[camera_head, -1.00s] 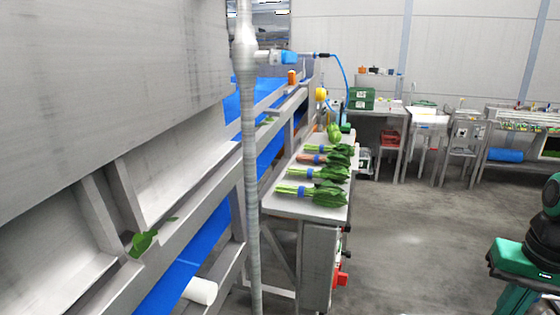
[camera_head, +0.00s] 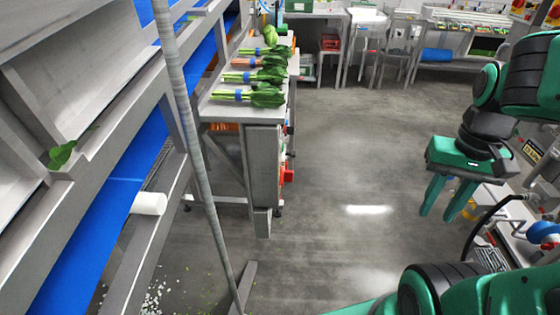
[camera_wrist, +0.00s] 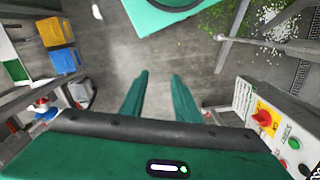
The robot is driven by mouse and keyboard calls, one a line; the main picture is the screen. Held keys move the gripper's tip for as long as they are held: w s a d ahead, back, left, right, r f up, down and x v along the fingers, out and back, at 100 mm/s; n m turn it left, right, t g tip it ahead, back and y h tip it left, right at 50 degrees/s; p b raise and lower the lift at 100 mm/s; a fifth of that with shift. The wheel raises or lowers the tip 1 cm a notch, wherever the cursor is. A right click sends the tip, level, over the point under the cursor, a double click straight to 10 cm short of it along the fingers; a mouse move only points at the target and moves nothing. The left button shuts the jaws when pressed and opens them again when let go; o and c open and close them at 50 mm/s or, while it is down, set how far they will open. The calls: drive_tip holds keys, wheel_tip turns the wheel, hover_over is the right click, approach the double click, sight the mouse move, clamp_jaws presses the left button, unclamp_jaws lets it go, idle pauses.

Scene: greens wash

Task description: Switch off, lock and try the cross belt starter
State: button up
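A pale starter box (camera_wrist: 288,138) is at the right edge of the wrist view. It has a red rotary handle (camera_wrist: 263,118) on a yellow plate, with green and red buttons beside it. I cannot tell the handle's exact setting or read the labels. In the head view, a grey box (camera_head: 264,165) stands under the end of the greens table, with a red handle (camera_head: 288,175) on its right side. I cannot tell which box is the cross belt starter. My gripper (camera_head: 437,215) is open and empty above the floor; its fingers also show in the wrist view (camera_wrist: 160,75). No lock is discernible.
A steel table (camera_head: 222,107) with bunched greens and a blue belt (camera_head: 135,190) are on the left. A thin grey pole (camera_head: 190,130) crosses in front of them. A bench (camera_head: 500,210) with a black hose is at right. The middle floor is open.

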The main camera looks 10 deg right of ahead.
drive_tip(key=w+a+f+m+g+y, duration=0.2)
drive_tip(key=w+f+m, duration=0.1)
drive_tip(key=w+f, duration=0.65)
drive_tip(key=m+t+y, duration=0.7)
drive_tip(key=m+y, duration=0.5)
drive_tip(key=y, duration=0.3)
approach(287, 176)
drive_tip(key=x, duration=0.7)
drive_tip(key=shift+w+f, duration=0.2)
drive_tip(key=shift+w, duration=0.1)
clamp_jaws()
